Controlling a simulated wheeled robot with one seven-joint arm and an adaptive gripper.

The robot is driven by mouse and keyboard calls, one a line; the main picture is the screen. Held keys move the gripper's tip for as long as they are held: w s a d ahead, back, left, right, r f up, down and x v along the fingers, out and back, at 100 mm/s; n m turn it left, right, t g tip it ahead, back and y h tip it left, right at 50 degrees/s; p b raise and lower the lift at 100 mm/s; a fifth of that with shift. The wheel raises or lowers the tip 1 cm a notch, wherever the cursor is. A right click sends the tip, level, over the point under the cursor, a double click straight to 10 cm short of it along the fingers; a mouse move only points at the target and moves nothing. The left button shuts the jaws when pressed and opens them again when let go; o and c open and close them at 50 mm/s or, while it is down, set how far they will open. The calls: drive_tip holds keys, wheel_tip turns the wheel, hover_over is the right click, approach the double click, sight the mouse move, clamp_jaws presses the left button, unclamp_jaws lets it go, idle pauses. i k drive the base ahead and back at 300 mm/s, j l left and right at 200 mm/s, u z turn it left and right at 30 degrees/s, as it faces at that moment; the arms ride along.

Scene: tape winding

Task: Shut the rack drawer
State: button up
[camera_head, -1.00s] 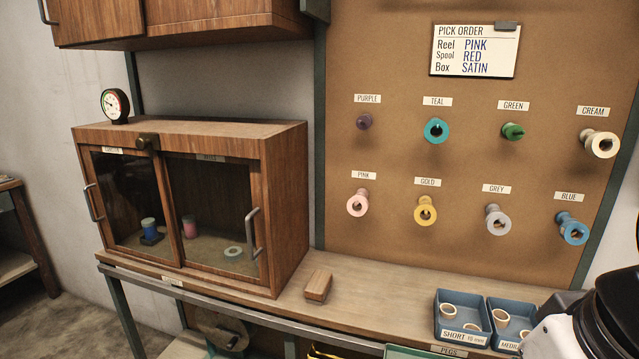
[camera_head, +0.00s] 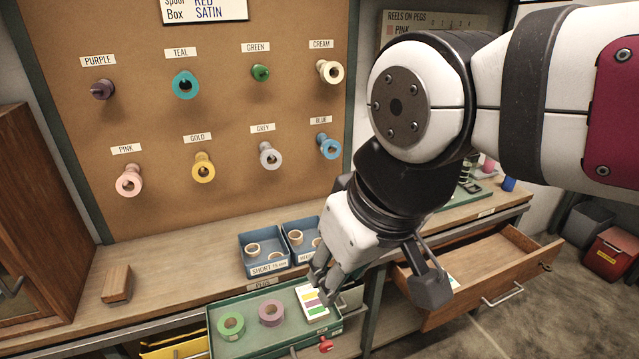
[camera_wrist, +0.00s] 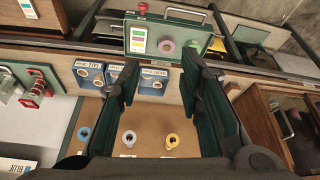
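A wooden drawer (camera_head: 490,275) stands pulled out from under the worktop at the right in the head view. It has a metal bar handle (camera_head: 502,295) on its front, and its inside looks mostly empty. My arm hides part of its left end. My gripper (camera_head: 378,280) hangs left of the drawer, near the worktop's front edge, with its fingers spread. The wrist view also shows the gripper (camera_wrist: 163,82) open with nothing between the fingers. I cannot make out the wooden drawer in the wrist view.
A green tray (camera_head: 240,345) with a green and a mauve roll and a colour card juts out below and left of my gripper. Blue bins (camera_head: 262,268) stand behind it. Floor (camera_head: 555,325) is clear in front of the drawer. A red bin (camera_head: 608,255) stands at right.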

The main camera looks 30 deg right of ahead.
sight(487, 262)
drive_tip(key=z, duration=1.7)
drive_tip(key=k+l+z, duration=0.2)
drive_tip(key=z, duration=0.15)
